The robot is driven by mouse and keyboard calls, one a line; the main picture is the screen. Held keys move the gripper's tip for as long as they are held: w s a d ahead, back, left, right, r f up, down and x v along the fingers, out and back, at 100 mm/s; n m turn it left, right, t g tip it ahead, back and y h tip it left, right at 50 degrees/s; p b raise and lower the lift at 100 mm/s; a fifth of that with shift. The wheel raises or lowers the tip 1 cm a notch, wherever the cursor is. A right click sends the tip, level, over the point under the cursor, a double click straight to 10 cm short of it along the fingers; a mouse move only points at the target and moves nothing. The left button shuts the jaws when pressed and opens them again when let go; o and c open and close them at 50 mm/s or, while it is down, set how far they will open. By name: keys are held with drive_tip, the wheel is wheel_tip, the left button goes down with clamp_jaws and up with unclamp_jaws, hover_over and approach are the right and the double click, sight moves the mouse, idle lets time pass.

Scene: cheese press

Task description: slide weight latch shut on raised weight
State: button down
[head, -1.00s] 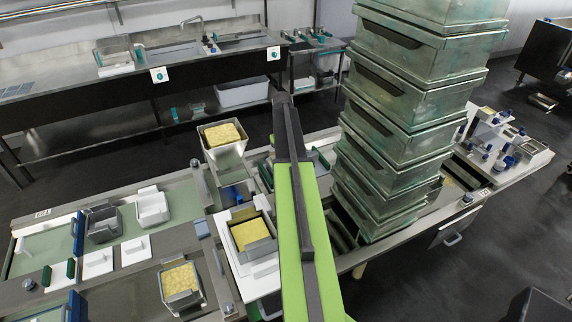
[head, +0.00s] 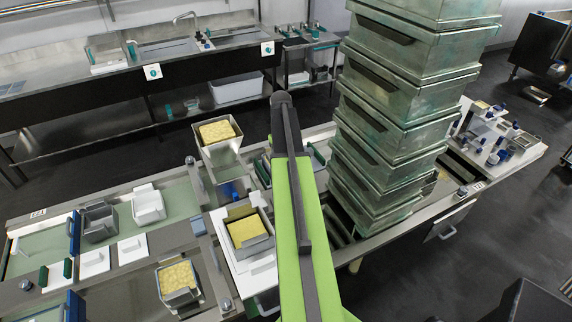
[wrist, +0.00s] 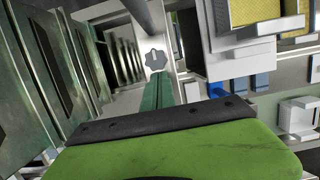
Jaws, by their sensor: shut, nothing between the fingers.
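My gripper (wrist: 157,93) shows in the wrist view as two green fingers side by side, shut and empty, beyond a black-edged green part of my arm. Blue parts (wrist: 217,90) sit to the right of the fingers. In the head view my green arm reaches over the bench and hides the gripper. I cannot clearly make out the weight latch or the raised weight in either view.
A tall stack of greenish metal bins (head: 405,95) stands right of my arm, close on the left in the wrist view (wrist: 50,75). Moulds of yellow curd (head: 245,231) (head: 217,131) (head: 178,277) stand left of it. A sink counter (head: 140,75) runs behind.

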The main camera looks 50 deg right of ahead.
drive_tip(key=p+v, duration=0.8)
drive_tip(key=v, duration=0.1)
drive_tip(key=shift+r, duration=0.3)
drive_tip(key=shift+w+f, duration=0.1)
drive_tip(key=w+a+f+n+b, duration=0.1)
drive_tip(key=w+a+f+b, duration=0.15)
drive_tip(key=a, duration=0.55)
drive_tip(key=w+a+f+n+h+b, duration=0.15)
drive_tip(key=w+a, duration=0.25)
drive_tip(key=a, duration=0.4)
drive_tip(key=w+a+f+n+y+b, duration=0.1)
drive_tip(key=w+a+n, duration=0.15)
drive_tip(key=a, duration=0.55)
drive_tip(key=s+a+f+t+b, duration=0.1)
drive_tip(key=s+a+f, duration=0.1)
drive_tip(key=a, duration=0.9)
drive_tip(key=s+a+f+t+b, duration=0.1)
drive_tip(key=s+a+b, duration=0.1)
drive_tip(key=a, duration=1)
drive_tip(key=shift+s+f+m+t, duration=0.3)
drive_tip(key=shift+s+f, duration=0.1)
drive_tip(key=shift+s, duration=0.05)
